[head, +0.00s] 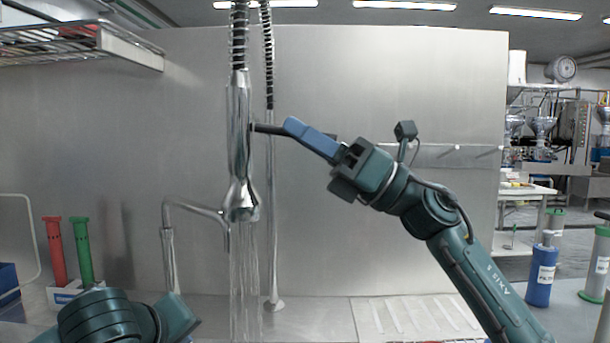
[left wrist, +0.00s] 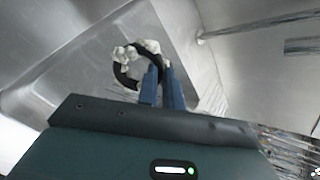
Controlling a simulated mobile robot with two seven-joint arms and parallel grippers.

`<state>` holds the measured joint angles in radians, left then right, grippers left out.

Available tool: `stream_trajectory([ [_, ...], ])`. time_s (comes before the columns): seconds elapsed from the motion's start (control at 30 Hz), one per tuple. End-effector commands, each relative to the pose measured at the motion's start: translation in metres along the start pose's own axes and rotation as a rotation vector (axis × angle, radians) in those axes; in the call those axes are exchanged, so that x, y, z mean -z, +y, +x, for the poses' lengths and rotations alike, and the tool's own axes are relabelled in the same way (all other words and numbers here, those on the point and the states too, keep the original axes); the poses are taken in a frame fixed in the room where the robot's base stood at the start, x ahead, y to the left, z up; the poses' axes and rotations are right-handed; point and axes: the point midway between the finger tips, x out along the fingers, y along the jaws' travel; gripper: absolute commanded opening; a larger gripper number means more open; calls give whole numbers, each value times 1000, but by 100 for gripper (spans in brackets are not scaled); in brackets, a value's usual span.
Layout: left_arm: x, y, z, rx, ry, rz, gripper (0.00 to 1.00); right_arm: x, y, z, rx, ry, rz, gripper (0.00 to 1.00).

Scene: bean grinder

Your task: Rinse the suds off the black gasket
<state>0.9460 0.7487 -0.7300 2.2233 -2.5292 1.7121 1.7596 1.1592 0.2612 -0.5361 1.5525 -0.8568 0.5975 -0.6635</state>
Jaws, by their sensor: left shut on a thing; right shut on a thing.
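The black gasket (left wrist: 122,76) is a dark ring with white suds (left wrist: 126,53) clinging to its upper part, seen in the left wrist view. My left gripper (left wrist: 161,72) is shut on the ring's right side and holds it over the metal sink basin (left wrist: 70,62). In the head view the gasket and left fingertips are out of sight below the picture. My right gripper (head: 292,127) is shut on the black lever (head: 268,129) of the chrome sprayer (head: 239,145). Water (head: 244,280) streams straight down from the sprayer head. I cannot see water meeting the gasket.
A curved chrome spout (head: 195,207) stands left of the stream. Red (head: 55,250) and green (head: 82,252) handled tools stand at the left. A ridged drainboard (head: 415,318) lies right of the sink. A blue canister (head: 541,275) stands at the far right.

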Motion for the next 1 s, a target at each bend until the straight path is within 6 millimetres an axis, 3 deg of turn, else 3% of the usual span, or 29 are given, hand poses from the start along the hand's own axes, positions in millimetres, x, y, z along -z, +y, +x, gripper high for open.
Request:
stream_trajectory([
  [0.17,-1,-1,-1,0,0,0,0,0,0,0,2,4,0,0],
  [0.2,-1,-1,-1,0,0,0,0,0,0,0,2,4,1,13],
  [0.47,-1,-1,-1,0,0,0,0,0,0,0,1,4,0,33],
  [0.77,0,0,0,0,0,0,0,1,-1,-5,2,5,0,33],
  [1.0,5,6,7,0,0,0,0,2,-2,-46,6,4,0,33],
])
